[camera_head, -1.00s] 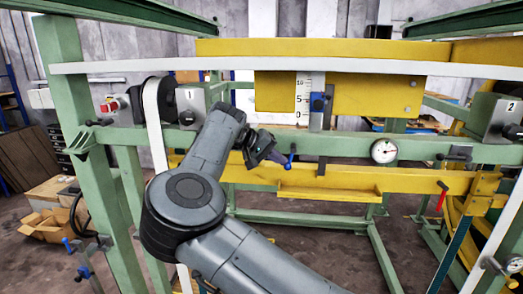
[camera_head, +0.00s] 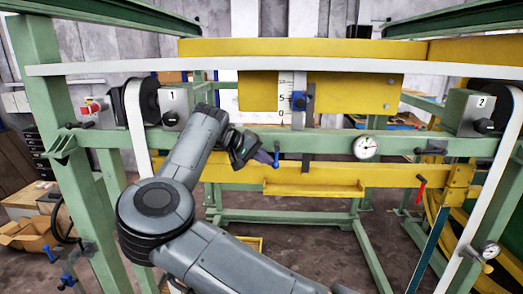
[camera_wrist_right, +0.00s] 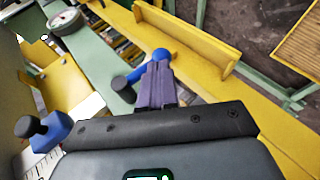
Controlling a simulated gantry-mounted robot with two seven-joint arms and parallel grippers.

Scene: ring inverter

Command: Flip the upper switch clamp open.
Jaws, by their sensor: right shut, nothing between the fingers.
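A clamp lever with a blue end (camera_head: 276,158) sits at the green crossbeam, just below the ruler. Its blue knob also shows in the wrist view (camera_wrist_right: 161,55), with a black handle beside it. A second blue clamp (camera_head: 299,101) with a black knob is higher, on the ruler; it appears at left in the wrist view (camera_wrist_right: 55,128). I cannot tell for certain which one is the upper switch clamp. My right gripper (camera_head: 268,157) is shut and empty, its fingertips (camera_wrist_right: 157,72) right at the lower blue knob. Contact is unclear. My left gripper is out of view.
The green crossbeam (camera_head: 320,142) carries a round dial gauge (camera_head: 366,148) to the right. A yellow beam with a ledge (camera_head: 315,190) runs below it. White belt (camera_head: 136,130) passes over the left roller. A red-handled lever (camera_head: 421,190) is further right.

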